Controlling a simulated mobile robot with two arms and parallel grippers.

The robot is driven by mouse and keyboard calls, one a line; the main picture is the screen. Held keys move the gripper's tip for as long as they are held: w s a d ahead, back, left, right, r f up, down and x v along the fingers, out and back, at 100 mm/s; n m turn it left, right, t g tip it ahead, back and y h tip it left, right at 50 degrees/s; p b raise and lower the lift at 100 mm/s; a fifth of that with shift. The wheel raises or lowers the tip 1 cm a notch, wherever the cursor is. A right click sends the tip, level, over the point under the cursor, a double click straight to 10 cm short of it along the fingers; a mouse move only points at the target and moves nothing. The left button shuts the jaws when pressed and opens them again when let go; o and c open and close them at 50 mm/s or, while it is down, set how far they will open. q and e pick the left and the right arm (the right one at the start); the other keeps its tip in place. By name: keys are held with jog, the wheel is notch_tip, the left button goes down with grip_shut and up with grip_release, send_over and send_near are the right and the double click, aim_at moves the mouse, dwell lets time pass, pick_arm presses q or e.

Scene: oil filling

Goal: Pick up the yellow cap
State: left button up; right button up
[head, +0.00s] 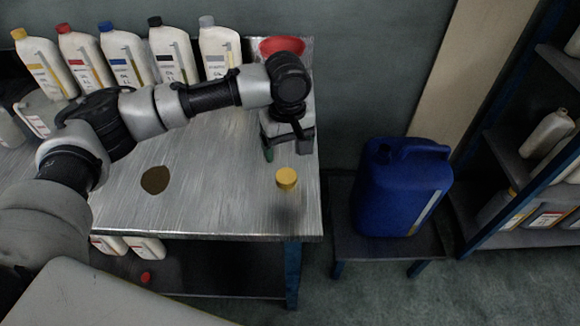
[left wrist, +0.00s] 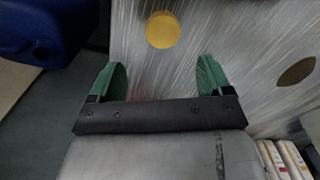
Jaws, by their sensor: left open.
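The yellow cap (head: 286,179) sits on the metal table near its front right corner. In the left wrist view, the yellow cap (left wrist: 163,30) is a round disc just beyond the fingertips, roughly centred between them. My left gripper (head: 288,153) is open and empty, behind the cap in the head view, and appears to be above the table. Its two green fingers (left wrist: 162,68) are spread wide in the left wrist view, and neither touches the cap. My right gripper is not in view.
Several white oil bottles (head: 123,55) line the table's back, beside a red funnel (head: 283,46). A brown spill (head: 155,180) lies on the tabletop (head: 215,205). A blue canister (head: 402,188) stands on a low stand at right. The tabletop around the cap is clear.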

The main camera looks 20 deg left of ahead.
aim_at(287, 177)
pick_arm(q)
jog(key=f, duration=0.3)
jog(key=shift+s+f, duration=0.2)
jog(key=shift+s, duration=0.15)
jog(key=shift+f, duration=0.25)
notch_tip(287, 177, down, 4)
jog(key=shift+s+f, duration=0.1)
jog(key=shift+f, duration=0.45)
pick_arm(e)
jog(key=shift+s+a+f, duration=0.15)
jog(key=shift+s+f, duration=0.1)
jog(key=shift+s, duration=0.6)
pick_arm(q)
jog(key=shift+c, duration=0.3)
jog(key=c, duration=0.9)
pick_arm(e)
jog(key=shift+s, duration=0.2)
